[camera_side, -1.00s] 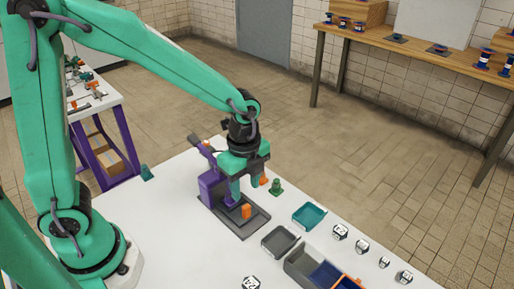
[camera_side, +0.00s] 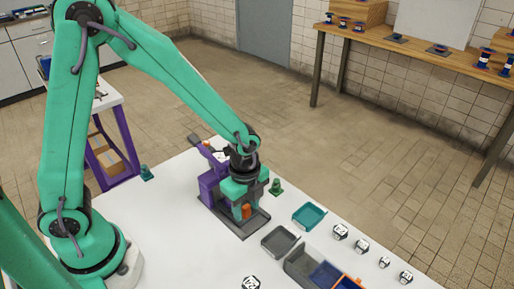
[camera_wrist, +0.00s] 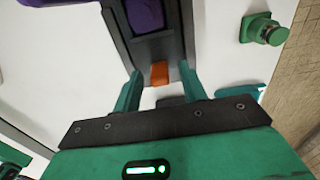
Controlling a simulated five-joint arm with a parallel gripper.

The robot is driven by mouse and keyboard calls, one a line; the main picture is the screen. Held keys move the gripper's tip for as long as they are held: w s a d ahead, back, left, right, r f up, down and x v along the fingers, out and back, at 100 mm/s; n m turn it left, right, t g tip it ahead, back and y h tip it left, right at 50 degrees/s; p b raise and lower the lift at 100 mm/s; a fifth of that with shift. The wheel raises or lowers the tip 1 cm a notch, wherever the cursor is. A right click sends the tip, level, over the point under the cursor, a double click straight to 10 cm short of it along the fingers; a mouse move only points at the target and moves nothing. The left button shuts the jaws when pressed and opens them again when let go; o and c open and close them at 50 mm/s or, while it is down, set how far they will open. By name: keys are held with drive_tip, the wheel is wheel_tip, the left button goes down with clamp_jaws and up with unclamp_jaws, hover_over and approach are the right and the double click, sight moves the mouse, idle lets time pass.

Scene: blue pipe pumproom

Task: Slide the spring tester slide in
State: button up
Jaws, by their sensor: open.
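The spring tester has a purple frame (camera_side: 208,186) on a dark grey base (camera_side: 238,229). Its slide carries an upright orange tab (camera_side: 246,211), which stands at the front part of the base, out from the purple frame. The orange tab also shows in the wrist view (camera_wrist: 159,74), with the purple frame (camera_wrist: 145,15) beyond it. My gripper (camera_side: 248,201) is open and low over the base. In the wrist view its two green fingers stand on either side of the orange tab, with gaps on both sides. Contact with the tab cannot be seen.
A green knobbed piece (camera_side: 276,187) stands just right of the tester. A teal tray (camera_side: 309,216), a grey tray (camera_side: 280,241) and a grey bin (camera_side: 303,266) are to the front right. Several marked cubes lie beyond them.

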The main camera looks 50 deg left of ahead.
drive_tip(key=shift+f, duration=0.2)
clamp_jaws()
drive_tip(key=shift+a+r, duration=0.1)
drive_tip(key=shift+a, duration=2.45)
unclamp_jaws()
drive_tip(key=shift+d+r, duration=0.1)
